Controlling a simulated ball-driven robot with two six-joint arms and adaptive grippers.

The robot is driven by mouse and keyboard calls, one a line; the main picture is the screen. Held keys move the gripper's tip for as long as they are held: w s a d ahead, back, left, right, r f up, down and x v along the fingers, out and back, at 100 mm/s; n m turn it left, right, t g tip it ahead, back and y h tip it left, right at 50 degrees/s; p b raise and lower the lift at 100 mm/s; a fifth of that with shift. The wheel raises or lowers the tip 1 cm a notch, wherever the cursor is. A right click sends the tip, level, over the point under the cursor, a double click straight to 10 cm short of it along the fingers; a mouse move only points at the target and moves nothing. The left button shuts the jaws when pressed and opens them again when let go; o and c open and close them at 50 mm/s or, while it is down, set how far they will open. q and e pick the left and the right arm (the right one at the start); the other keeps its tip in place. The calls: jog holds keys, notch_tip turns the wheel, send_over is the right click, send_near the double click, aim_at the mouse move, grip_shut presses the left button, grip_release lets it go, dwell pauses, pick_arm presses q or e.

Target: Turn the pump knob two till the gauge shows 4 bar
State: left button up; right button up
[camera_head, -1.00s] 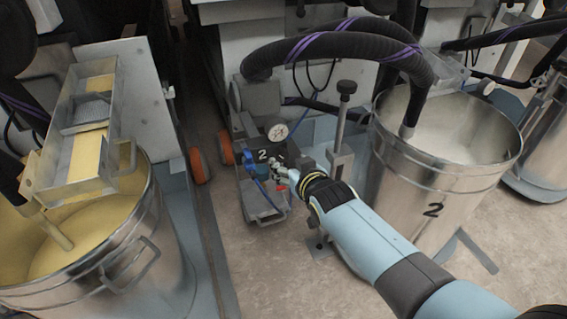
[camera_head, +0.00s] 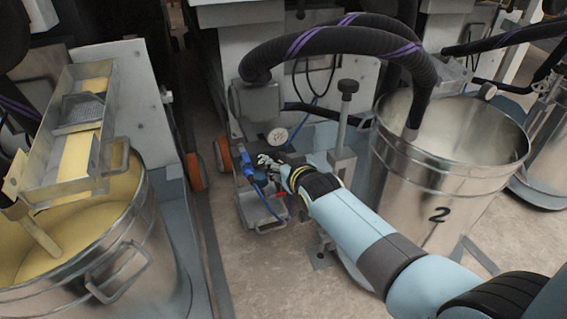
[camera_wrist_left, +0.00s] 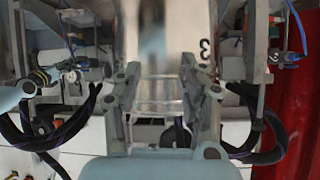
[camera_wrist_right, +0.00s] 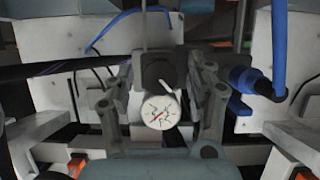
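In the head view the pump's round white gauge (camera_head: 277,136) stands just above my right gripper (camera_head: 268,162), which covers the front of the pump. In the right wrist view the gauge (camera_wrist_right: 160,111) shows a red needle pointing down-left; its figures are too small to read. A black knob (camera_wrist_right: 157,70) with a white pointer line shows behind the gauge. My right gripper (camera_wrist_right: 161,72) has its fingers apart either side of the gauge and knob, with gaps visible; contact is unclear. My left gripper (camera_wrist_left: 158,70) is open and empty, outside the head view.
A steel drum marked 2 (camera_head: 438,214) stands right of the pump. A post with a black handle (camera_head: 347,86) rises close to my right arm. A thick black hose (camera_head: 330,42) arches overhead. A drum with yellow contents (camera_head: 95,215) is at left. The floor in front is clear.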

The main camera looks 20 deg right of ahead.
jog(key=c, duration=1)
jog(key=shift+n+b, duration=0.3)
jog(key=shift+b, duration=0.75)
pick_arm(q)
jog(key=w+d+r+m+t+h, duration=0.1)
jog(key=w+r+t, duration=0.4)
jog(key=w+r, duration=0.3)
jog(key=shift+r+t, duration=0.4)
jog(key=shift+r, duration=0.45)
pick_arm(e)
jog(key=o, duration=1.2)
jog(key=shift+c, duration=0.2)
jog(key=v, duration=0.7)
jog(key=shift+s, duration=0.3)
jog(key=shift+a, duration=0.1)
